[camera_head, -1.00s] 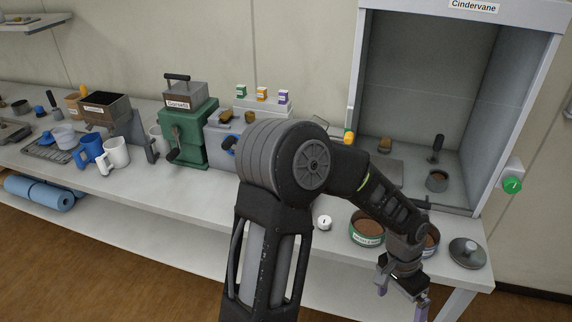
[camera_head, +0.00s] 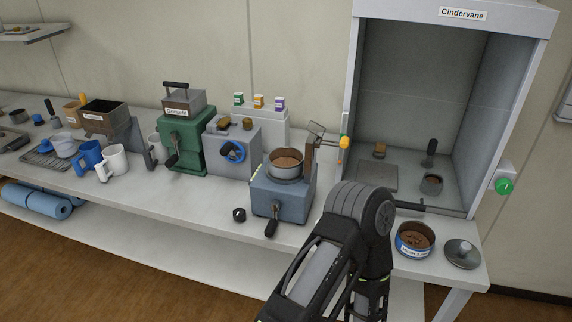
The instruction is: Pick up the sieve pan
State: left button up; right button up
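A round metal pan (camera_head: 286,160) holding brown soil sits on top of the blue-grey machine (camera_head: 283,192) at the middle of the bench. A second round pan (camera_head: 415,242) with a blue rim band and a label holds dark brown clumps near the right end of the bench. The label is too small to read, and I cannot tell for certain which of the two is the sieve pan. One of my arms rises from the bottom, right of centre, in front of the bench.
A domed lid (camera_head: 461,252) lies at the bench's right end. The open Cindervane cabinet (camera_head: 422,110) stands behind it, with a small cup (camera_head: 432,184) inside. A green crank machine (camera_head: 185,139), a grey machine with a blue dial (camera_head: 232,149) and mugs (camera_head: 114,160) stand to the left.

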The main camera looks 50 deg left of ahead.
aim_at(284, 163)
jog(key=u, duration=1.6)
jog(key=i+u, duration=0.15)
jog(key=u, duration=0.25)
jog(key=i+l, duration=0.25)
jog(key=i, duration=0.05)
